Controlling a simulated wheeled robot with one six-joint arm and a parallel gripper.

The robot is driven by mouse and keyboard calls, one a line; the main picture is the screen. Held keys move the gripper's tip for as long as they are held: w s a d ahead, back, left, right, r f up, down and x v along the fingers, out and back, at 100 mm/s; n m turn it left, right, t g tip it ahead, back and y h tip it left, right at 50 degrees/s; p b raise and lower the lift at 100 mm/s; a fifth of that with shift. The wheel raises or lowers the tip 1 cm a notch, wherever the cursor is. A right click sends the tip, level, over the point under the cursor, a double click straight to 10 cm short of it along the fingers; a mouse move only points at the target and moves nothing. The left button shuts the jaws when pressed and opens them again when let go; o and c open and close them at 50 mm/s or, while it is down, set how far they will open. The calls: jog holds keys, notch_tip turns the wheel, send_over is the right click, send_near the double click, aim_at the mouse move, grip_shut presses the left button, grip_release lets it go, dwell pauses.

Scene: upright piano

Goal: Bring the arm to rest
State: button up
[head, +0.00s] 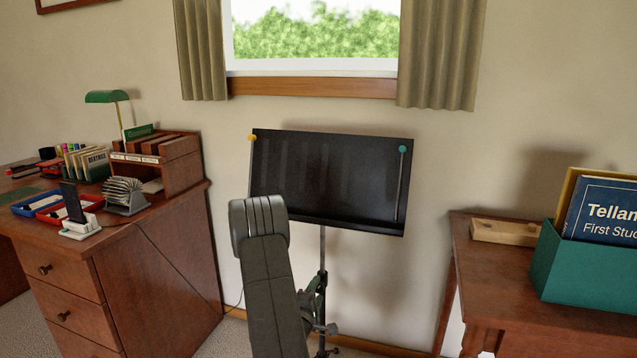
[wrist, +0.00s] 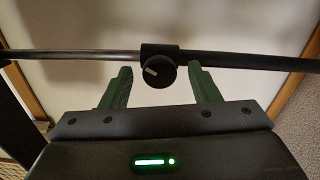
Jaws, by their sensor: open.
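My gripper (wrist: 160,76) shows in the wrist view with its two green fingers apart and nothing held between them. Just beyond the fingertips, the dark pole of the music stand runs across the picture. A round black knob (wrist: 161,72) on the pole's collar sits between the two fingertips as seen. I cannot tell whether a finger touches the pole. In the head view my dark arm (head: 270,290) reaches up from the bottom middle and bends over in front of the music stand (head: 325,180). It hides much of my gripper there.
A wooden desk (head: 155,275) with a green lamp (head: 106,97), a phone on a holder (head: 73,205) and trays stands at left. A side table (head: 465,262) at right holds a green box (head: 585,268) with books and a wooden block (head: 505,231). A cable hangs down the desk's side.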

jog(key=m+b, duration=0.1)
jog(key=m, duration=0.4)
jog(key=shift+f+m+b, duration=0.1)
jog(key=shift+m+b, duration=0.2)
jog(key=shift+b, duration=0.1)
jog(key=m+b, duration=0.1)
jog(key=m, duration=0.4)
dwell(0.4)
